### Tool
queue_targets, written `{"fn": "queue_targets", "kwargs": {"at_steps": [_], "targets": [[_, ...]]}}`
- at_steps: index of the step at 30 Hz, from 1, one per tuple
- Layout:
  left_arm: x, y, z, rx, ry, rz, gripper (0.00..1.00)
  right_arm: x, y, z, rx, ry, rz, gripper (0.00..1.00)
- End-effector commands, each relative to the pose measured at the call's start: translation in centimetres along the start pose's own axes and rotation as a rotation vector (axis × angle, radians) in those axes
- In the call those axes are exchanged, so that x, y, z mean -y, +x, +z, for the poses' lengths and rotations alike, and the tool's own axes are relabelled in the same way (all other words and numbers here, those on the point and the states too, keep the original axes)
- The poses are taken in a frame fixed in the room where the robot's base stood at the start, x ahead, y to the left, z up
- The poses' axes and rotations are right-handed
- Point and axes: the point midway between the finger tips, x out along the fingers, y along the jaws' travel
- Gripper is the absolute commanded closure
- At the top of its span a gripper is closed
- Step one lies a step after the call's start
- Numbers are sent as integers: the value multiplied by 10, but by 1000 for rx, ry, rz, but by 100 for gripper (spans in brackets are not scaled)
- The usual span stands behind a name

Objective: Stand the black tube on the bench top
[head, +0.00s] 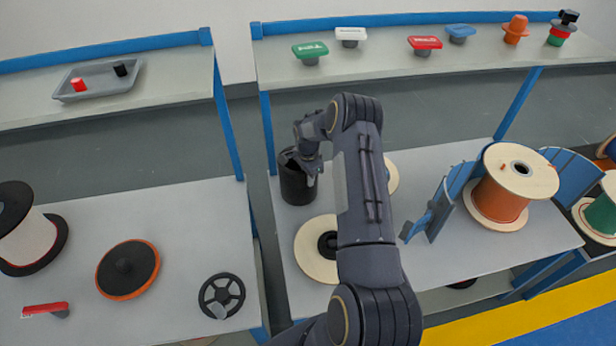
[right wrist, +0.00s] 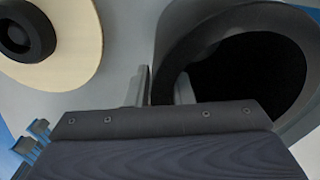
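The black tube (head: 297,186) is upright at the left back of the middle bench top (head: 290,250), its open end up. Its base appears to be on the bench, though a small gap could not be made out. My right gripper (head: 312,172) is at the right side of the tube's rim. In the right wrist view, the fingers (right wrist: 160,90) straddle the wall of the tube (right wrist: 170,65), one outside and one inside the dark opening, and appear shut on it. My left gripper is not in view.
A pale wooden disc with a black hub (head: 318,246) lies just in front of the tube. An orange spool (head: 500,195) between blue brackets stands to the right. The left bench carries a black handwheel (head: 221,295).

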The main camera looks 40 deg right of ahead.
Motion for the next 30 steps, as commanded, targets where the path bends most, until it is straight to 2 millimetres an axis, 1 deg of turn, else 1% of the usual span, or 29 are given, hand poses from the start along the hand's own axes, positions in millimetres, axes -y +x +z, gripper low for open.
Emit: {"fn": "queue_targets", "kwargs": {"at_steps": [1, 3, 11, 14, 15, 17, 24, 27, 30], "targets": [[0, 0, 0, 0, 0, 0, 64, 0, 0, 0, 0, 0, 0, 73], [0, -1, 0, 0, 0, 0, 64, 0, 0, 0, 0, 0, 0, 64], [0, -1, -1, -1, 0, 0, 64, 0, -1, 0, 0, 0, 0, 64], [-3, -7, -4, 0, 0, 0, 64, 0, -7, 0, 0, 0, 0, 64], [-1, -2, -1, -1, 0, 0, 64, 1, -9, 0, -2, 0, -3, 64], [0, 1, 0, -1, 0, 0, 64, 1, -18, -1, -2, 0, -4, 64], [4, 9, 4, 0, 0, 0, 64, 1, -59, 0, -2, 0, -3, 64], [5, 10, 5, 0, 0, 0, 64, 1, -71, 0, -1, 0, -2, 64], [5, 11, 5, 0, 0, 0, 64, 0, -77, 0, 0, 0, -1, 64]]}}
